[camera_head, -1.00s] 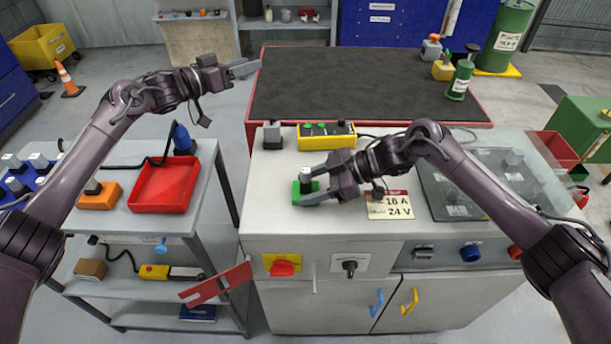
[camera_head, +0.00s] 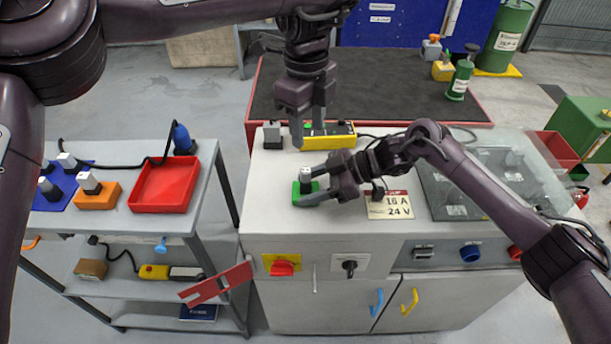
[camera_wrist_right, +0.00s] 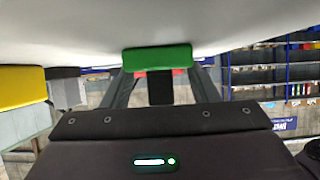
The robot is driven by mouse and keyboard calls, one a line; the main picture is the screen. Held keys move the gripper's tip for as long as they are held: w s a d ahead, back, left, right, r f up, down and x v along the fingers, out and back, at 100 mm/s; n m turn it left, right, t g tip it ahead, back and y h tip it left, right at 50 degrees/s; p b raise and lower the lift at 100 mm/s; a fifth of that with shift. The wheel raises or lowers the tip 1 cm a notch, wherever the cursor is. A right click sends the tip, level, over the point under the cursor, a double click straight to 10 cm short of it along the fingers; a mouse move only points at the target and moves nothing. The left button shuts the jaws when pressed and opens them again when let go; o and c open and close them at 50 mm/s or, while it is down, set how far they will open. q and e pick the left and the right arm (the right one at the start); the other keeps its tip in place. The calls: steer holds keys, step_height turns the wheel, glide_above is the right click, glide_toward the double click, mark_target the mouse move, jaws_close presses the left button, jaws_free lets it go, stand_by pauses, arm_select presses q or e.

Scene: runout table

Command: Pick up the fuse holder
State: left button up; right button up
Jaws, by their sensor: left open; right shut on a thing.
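A grey-capped, dark-bodied piece, which I take for the fuse holder (camera_head: 305,174), stands upright at a green base (camera_head: 307,196) on the light bench. My right gripper (camera_head: 312,186) is shut on it from the right, low at the green base. In the right wrist view a dark block (camera_wrist_right: 160,88) sits between my fingers, beside the green base (camera_wrist_right: 158,57). I cannot tell whether it has lifted from the base. My left gripper (camera_head: 309,130) is open and empty, pointing down over a yellow box (camera_head: 330,142) with its fingertips close to the box.
A grey block (camera_head: 272,135) stands left of the yellow box. A rating card (camera_head: 390,205) lies right of the green base. A trolley holds a red tray (camera_head: 163,186), an orange base (camera_head: 97,197) and a blue plate with grey-capped pieces. The dark table surface (camera_head: 390,85) behind is mostly clear.

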mark_target(305, 170)
arm_select(q)
steer(key=f, duration=1.1)
steer(key=shift+w+a+f, duration=0.15)
steer(key=shift+a+f, duration=0.1)
steer(key=shift+f, duration=0.15)
jaws_close()
arm_select(e)
steer(key=o, duration=0.9)
steer(key=shift+c, duration=0.2)
arm_select(q)
step_height(305, 170, up, 10)
arm_select(e)
steer(key=v, duration=0.7)
steer(key=shift+d, duration=0.25)
